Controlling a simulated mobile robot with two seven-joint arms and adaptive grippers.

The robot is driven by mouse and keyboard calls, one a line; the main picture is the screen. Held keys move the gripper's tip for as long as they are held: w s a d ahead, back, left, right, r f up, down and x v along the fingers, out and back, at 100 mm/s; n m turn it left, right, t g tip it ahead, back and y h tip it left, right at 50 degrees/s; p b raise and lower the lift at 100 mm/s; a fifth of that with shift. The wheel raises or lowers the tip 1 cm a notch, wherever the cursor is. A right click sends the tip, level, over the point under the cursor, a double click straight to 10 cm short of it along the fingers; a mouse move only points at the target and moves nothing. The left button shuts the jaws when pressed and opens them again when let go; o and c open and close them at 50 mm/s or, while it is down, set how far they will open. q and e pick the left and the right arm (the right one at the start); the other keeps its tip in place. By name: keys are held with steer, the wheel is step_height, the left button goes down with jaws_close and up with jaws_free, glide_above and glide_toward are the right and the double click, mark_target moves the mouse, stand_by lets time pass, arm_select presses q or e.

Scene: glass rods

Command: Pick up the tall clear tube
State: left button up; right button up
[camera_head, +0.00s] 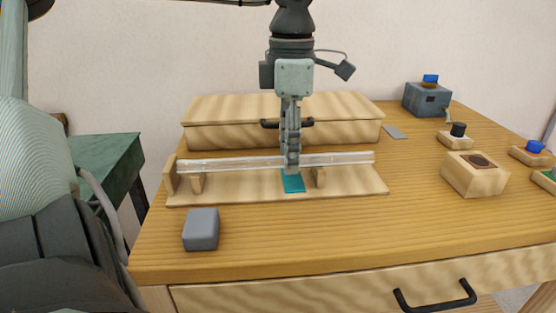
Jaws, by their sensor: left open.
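The tall clear tube (235,164) lies on its side across a pale wooden rack (228,191) in the middle of the table. It rests on short wooden supports at its left and right parts. My right gripper is out of view.
A wooden box (225,134) with a dark handle stands close behind the rack. A grey block (201,229) sits at the front left. On the right are a wooden block with a dark hole (474,174) and several small capped items. The front centre of the table is clear.

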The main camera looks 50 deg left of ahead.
arm_select(q)
steer(key=shift+f, duration=0.25)
jaws_close()
steer(key=shift+r, duration=0.15)
